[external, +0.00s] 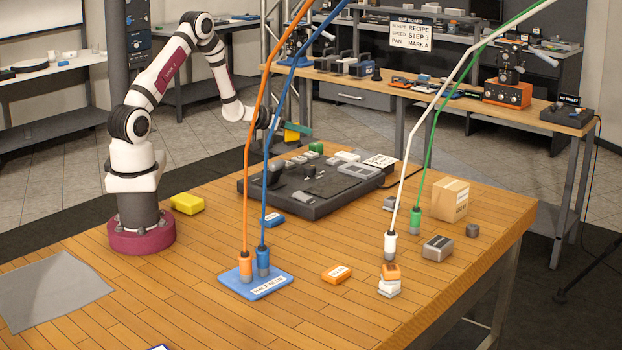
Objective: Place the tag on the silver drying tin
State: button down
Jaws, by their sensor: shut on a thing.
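My gripper (279,129) is raised above the back left of the dark equipment panel (300,209). A grey, silver-looking box with a pale label (437,248) stands on the right of the wooden table and may be the silver drying tin. My gripper is far to its left and behind it, well apart. The gripper's fingers are small and partly hidden by the held piece.
Orange (245,180), blue (264,200), white (403,170) and green (428,150) cables hang across the view to plugs over the table. A cardboard box (450,200), an orange block (336,274), a yellow block (187,204) and a blue plate (238,286) are around.

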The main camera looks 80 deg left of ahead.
notch_tip(320, 180, up, 10)
jog(key=d, duration=0.1)
jog(key=w+d+m+t+h, duration=0.2)
jog(key=w+d+m+h, duration=0.45)
jog(key=w+d, duration=1.2)
jog(key=w+d+m+g+h, duration=0.2)
jog(key=d+m+h, duration=0.25)
jog(key=d, duration=1.65)
jog(key=w+d+m+g+h, duration=0.1)
jog(key=d+m+g+h, duration=0.3)
jog(key=d, duration=1.7)
jog(key=t, duration=0.1)
send_over(438, 248)
jog(key=w, duration=0.3)
notch_tip(438, 248, down, 13)
jog(key=shift+a+f+n+h, duration=0.15)
jog(key=shift+a+f+n, duration=0.1)
jog(key=shift+f, duration=0.7)
jog(key=shift+a+f+n+h, duration=0.15)
jog(key=shift+a+f, duration=0.1)
jog(key=shift+f, duration=0.65)
jog(key=shift+f, duration=0.1)
